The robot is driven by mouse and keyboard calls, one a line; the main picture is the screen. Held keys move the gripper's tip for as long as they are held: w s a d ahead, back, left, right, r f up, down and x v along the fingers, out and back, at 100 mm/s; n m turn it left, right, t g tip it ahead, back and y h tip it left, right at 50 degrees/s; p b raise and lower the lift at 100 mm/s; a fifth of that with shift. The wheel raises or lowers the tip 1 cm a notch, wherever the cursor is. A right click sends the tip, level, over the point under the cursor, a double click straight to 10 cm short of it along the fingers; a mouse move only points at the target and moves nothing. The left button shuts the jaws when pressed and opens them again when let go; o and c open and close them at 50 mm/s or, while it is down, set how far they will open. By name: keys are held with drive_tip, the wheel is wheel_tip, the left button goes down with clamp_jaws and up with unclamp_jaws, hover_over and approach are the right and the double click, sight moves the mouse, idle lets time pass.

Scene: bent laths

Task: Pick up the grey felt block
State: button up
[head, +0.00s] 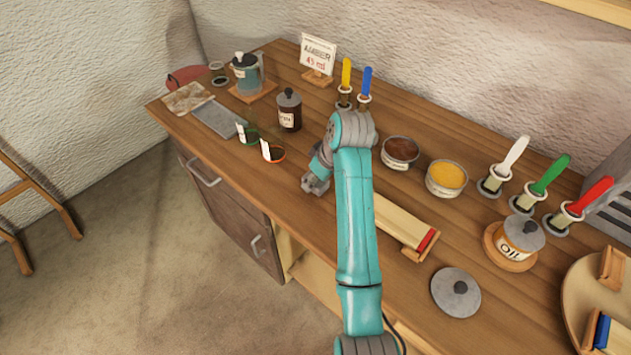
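I cannot make out the grey felt block for certain. A flat grey rectangular slab (215,118) lies on the left part of the bench, and I cannot tell whether it is felt or metal. My arm hides part of the bench's middle.
Open tins of brown (400,152) and yellow (446,178) stand right of my arm, near a pale lath (400,220). Several upright brushes line the back.

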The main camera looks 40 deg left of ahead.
drive_tip(key=shift+r, duration=0.1)
wheel_tip(320, 180, up, 10)
drive_tip(key=shift+f, duration=0.1)
idle(0.5)
drive_tip(key=shift+o, duration=0.4)
drive_tip(key=shift+c, duration=0.8)
idle(1.1)
